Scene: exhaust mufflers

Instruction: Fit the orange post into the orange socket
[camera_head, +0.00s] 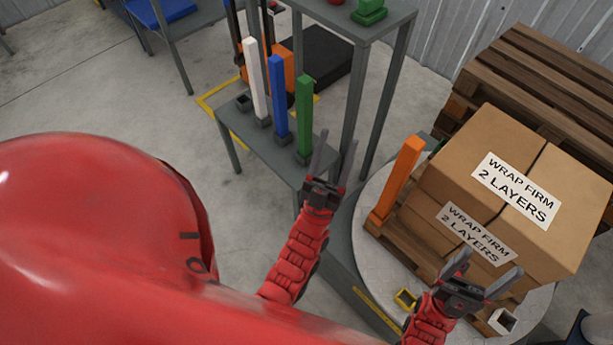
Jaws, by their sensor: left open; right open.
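The orange post (401,175) stands at the left corner of the wooden pallet on the round grey turntable. Its foot sits at a small orange piece, seemingly the orange socket (377,218); I cannot tell how deep the post is in it. No gripper touches the post. My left gripper (334,142) is open and empty, to the left of the post and beside the green post in the picture. My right gripper (491,263) is open and empty, in front of the boxes, to the lower right of the orange post.
White (254,80), blue (279,97) and green (304,115) posts stand on a grey bench (243,140), beside an empty dark holder (243,102). Stacked cardboard boxes (455,180) fill the pallet. Yellow (405,299) and white (503,321) sockets show near the turntable's front. A taller grey table stands behind.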

